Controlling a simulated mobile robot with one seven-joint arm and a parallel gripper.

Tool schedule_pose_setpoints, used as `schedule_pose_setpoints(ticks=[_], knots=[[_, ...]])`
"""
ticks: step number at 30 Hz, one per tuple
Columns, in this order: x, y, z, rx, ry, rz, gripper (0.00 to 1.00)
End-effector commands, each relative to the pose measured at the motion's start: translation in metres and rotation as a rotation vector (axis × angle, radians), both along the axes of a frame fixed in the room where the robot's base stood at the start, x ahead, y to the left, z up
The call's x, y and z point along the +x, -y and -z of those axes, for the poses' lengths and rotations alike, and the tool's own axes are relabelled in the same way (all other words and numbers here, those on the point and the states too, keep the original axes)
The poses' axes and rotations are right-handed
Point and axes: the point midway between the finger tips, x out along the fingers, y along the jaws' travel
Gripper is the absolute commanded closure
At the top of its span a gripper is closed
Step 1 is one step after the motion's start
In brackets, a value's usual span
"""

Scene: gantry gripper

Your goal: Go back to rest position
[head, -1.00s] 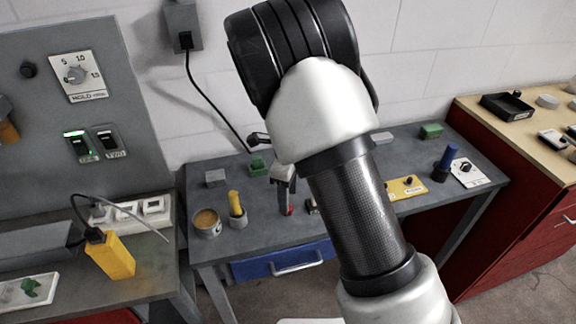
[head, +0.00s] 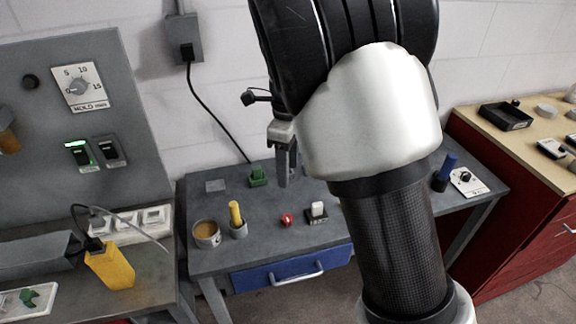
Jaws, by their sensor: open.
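My gripper (head: 286,181) hangs above the grey table (head: 262,243), left of my arm and pointing down. It is open, and I see nothing between its fingers. My arm reaches up through the middle-right of the head view and hides the table's back right part. A small red object (head: 286,220) lies on the table below the gripper, apart from it.
The table also holds a tin (head: 206,236), a yellow-handled tool in a holder (head: 236,216), a green block (head: 258,177), a white switch (head: 318,210) and a blue cylinder (head: 446,168). A control panel (head: 70,140) stands left; a red cabinet (head: 510,215) stands right.

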Motion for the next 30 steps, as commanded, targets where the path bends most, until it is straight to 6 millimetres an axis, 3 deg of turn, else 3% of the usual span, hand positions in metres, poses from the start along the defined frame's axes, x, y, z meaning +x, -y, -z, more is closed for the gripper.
schedule_pose_setpoints(ticks=[8, 13, 21, 25, 30], knots=[[-0.002, 0.003, -0.004, 0.009, 0.004, -0.02, 0.52], [-0.024, 0.028, -0.039, 0.073, 0.048, -0.222, 0.52], [-0.107, 0.083, -0.112, 0.07, 0.258, -0.879, 0.52], [-0.152, 0.104, -0.132, -0.05, 0.352, -1.211, 0.52], [-0.202, 0.125, -0.138, -0.268, 0.385, -1.58, 0.52]])
